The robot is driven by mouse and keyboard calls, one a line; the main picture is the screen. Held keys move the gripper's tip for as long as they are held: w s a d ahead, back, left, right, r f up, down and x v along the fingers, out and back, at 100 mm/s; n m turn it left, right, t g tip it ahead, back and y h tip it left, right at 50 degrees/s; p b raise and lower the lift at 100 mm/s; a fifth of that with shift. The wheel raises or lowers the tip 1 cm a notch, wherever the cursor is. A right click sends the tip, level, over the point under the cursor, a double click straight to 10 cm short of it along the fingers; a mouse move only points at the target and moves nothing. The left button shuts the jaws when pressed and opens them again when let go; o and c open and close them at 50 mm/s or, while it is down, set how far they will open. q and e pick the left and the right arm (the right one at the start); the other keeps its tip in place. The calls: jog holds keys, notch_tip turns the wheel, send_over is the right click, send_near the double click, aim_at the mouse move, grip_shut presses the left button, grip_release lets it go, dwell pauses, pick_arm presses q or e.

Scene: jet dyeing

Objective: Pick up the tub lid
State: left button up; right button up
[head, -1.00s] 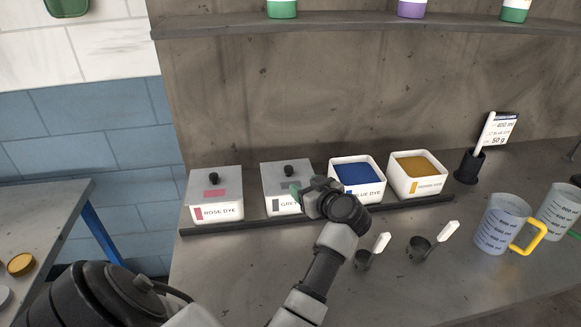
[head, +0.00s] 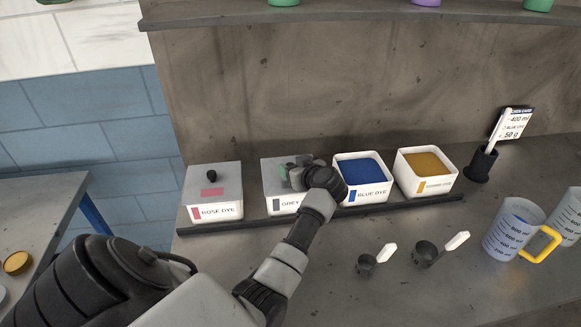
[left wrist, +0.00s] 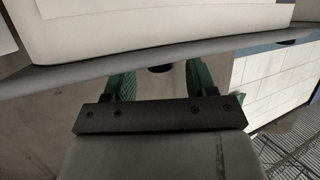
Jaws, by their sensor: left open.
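The grey dye tub (head: 284,205) is a white box with a flat grey lid (head: 270,172) on it. My left gripper (head: 286,174) is at the lid, its green fingertips around where the lid's knob stands; the hand hides the knob in the head view. In the left wrist view the open left gripper (left wrist: 160,80) has the dark knob (left wrist: 160,69) between its two fingers, with a gap on each side. The tub wall (left wrist: 150,25) fills the top of that view. My right gripper is not in view.
The lidded rose dye tub (head: 216,212) stands left; the open blue tub (head: 367,193) and yellow tub (head: 436,186) stand right. A dark rail (head: 330,213) runs in front. Two scoops (head: 424,252) and a measuring jug (head: 508,232) stand on the bench. A shelf (head: 360,14) hangs above.

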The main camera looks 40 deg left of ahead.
pick_arm(q)
jog(key=shift+x, duration=1)
jog(key=shift+a, duration=0.15)
jog(key=c, duration=1)
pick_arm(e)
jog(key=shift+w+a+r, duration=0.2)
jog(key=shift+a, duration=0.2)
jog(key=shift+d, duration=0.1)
